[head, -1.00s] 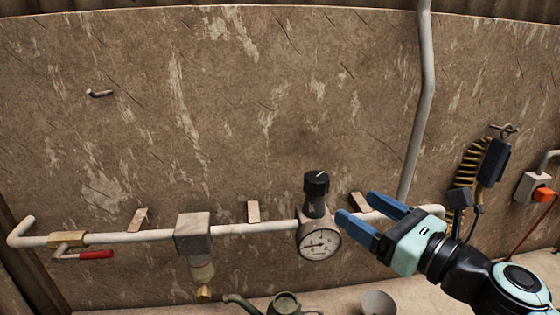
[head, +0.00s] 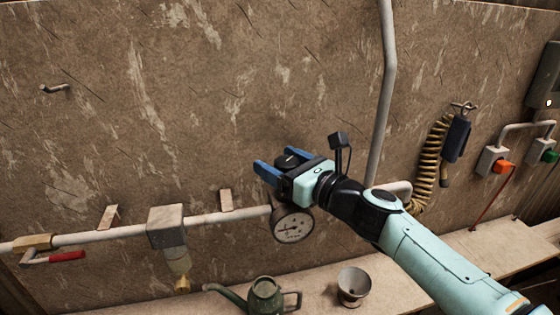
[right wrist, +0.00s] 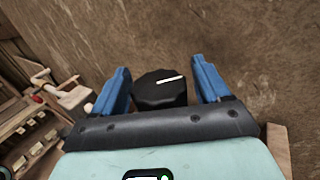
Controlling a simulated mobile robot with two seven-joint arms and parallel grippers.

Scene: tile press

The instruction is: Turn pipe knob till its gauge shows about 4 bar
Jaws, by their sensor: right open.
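The black pipe knob (head: 289,159) sits on top of the regulator on the wall pipe. In the right wrist view the knob (right wrist: 158,92) shows a white pointer line on its top. My right gripper (head: 281,163) is open, with its blue fingers on either side of the knob. In the right wrist view a gap shows between the knob and the right finger; contact on the left is unclear. The round white gauge (head: 293,226) hangs just below the gripper; its needle is too small to read surely. The regulator body is mostly hidden by the gripper. My left gripper is out of view.
The white pipe (head: 118,233) runs along the wall, with a red-handled valve (head: 67,256) and a grey filter block (head: 167,226) on it. A green watering can (head: 265,297) and a small bowl (head: 354,285) stand on the bench below. A coiled hose (head: 430,165) hangs right.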

